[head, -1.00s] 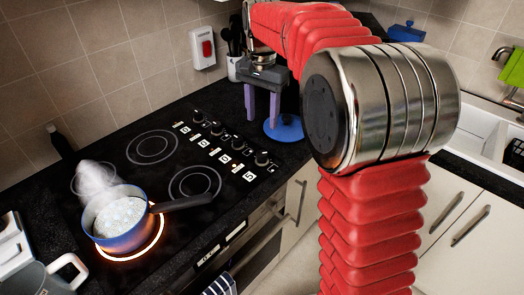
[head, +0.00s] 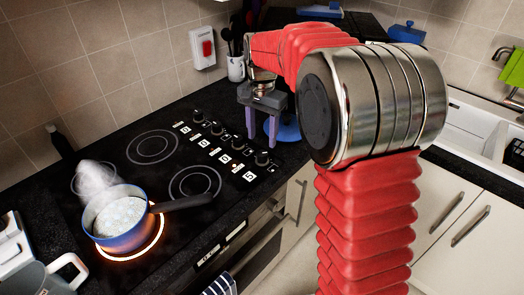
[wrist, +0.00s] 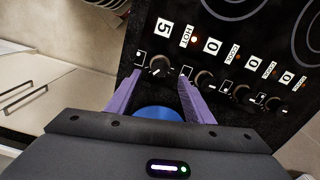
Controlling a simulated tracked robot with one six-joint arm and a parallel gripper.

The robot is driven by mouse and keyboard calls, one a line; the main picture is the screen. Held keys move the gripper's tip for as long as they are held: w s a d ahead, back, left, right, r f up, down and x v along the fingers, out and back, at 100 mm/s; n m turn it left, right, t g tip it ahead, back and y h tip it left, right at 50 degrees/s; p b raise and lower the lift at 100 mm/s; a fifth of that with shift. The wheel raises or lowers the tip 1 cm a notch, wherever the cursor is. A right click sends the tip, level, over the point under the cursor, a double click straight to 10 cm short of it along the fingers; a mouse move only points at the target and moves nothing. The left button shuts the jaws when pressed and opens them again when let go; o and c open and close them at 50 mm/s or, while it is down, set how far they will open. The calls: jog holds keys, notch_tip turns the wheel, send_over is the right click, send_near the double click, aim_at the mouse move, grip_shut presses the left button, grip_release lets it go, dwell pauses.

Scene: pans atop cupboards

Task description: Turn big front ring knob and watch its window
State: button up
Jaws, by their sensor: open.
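The front ring knob (head: 262,159) is the nearest of a row of black knobs along the hob's right edge. In the wrist view this knob (wrist: 158,67) is leftmost, and its white window (wrist: 163,27) reads 5, with a HOT label beside it. My gripper (head: 262,141) is open and empty, its purple fingers pointing down just above the front knob. In the wrist view the fingertips of my gripper (wrist: 160,80) sit on either side of the knob, with no visible contact. The glowing front ring (head: 157,236) is under a blue pan (head: 124,238) of steaming, bubbling contents.
Neighbouring knobs (wrist: 205,80) stand close to the right fingertip. Their windows (wrist: 212,45) read 0. A blue round object (head: 287,130) lies behind the gripper. A utensil pot (head: 236,68) stands at the back. The pan's handle (head: 185,202) points toward the knobs.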

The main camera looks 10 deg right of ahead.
aim_at(262, 153)
notch_tip(262, 153, down, 7)
dwell(0.4)
jog(key=shift+c, duration=0.6)
jog(key=c, duration=0.9)
